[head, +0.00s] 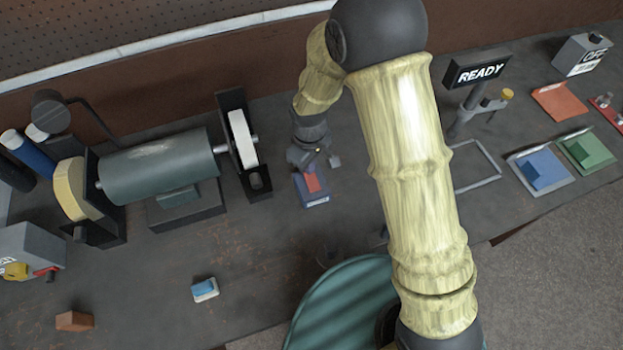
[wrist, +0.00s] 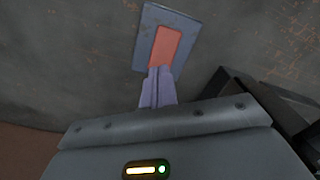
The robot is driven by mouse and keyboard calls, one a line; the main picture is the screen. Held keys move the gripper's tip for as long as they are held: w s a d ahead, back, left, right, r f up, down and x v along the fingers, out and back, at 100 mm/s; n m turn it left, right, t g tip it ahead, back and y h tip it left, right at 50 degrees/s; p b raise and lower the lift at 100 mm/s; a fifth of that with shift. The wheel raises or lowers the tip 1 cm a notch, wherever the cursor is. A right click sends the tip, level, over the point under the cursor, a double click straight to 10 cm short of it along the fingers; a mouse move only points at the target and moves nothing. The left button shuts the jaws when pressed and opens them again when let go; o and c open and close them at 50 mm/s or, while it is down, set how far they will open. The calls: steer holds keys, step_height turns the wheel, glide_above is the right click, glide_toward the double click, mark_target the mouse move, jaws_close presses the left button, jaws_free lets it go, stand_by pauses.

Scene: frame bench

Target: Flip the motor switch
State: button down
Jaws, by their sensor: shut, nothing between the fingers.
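A small blue-grey switch box (head: 312,197) with a red rocker (head: 312,181) sits on the bench, right of the green motor (head: 160,170). In the wrist view the blue-grey plate (wrist: 147,56) and red rocker (wrist: 165,46) are just beyond my fingertips. My gripper (head: 312,165) is above the switch in the head view. Its fingers (wrist: 159,70) are shut and empty, their tips over the near end of the red rocker. I cannot tell whether they touch it.
A wheel in a black bracket (head: 241,140) stands close left of the switch. A READY sign (head: 480,72) and an OFF box (head: 583,56) stand to the right. A small blue-topped block (head: 205,289) and a brown block (head: 74,321) lie in front. The bench between is clear.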

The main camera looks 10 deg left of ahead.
steer(key=shift+f+b, duration=0.7)
steer(key=shift+f, duration=0.3)
stand_by(0.6)
steer(key=shift+r, duration=0.15)
steer(key=shift+r+p, duration=2.7)
steer(key=shift+r, duration=0.75)
steer(key=s+d+r+m+t, duration=0.1)
steer(key=s+d+r+m, duration=0.1)
steer(key=d, duration=0.6)
steer(key=s+d+r+m+b, duration=0.1)
steer(key=s+d+r+m, duration=0.1)
steer(key=d+r+m, duration=0.3)
steer(key=s+d+r+m+t+b, duration=0.1)
steer(key=s+d+r+m, duration=0.2)
steer(key=d, duration=0.9)
steer(key=shift+d+r+m+t, duration=0.3)
steer(key=shift+r+m, duration=0.4)
steer(key=shift+m, duration=0.5)
